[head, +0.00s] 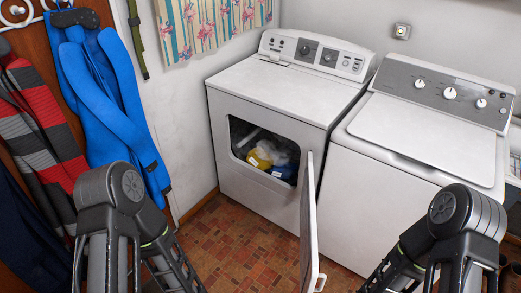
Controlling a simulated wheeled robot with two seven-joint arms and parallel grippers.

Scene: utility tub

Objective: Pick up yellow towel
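A yellow cloth (257,161), which looks like the towel, lies inside the open front-loading dryer (262,100). It is bunched among other laundry, so only part of it shows. A white cloth (268,151) lies against it, and a blue item (286,173) lies to its right. The dryer door (308,225) stands open, swung out to the right of the opening. Links of both my arms show at the lower left and lower right, but neither gripper is in view.
A closed white washer (425,130) stands right of the dryer. Jackets, including a blue one (105,90), hang on the left. The tiled floor (225,235) in front of the dryer opening is clear. The open door edge juts into the room between my arms.

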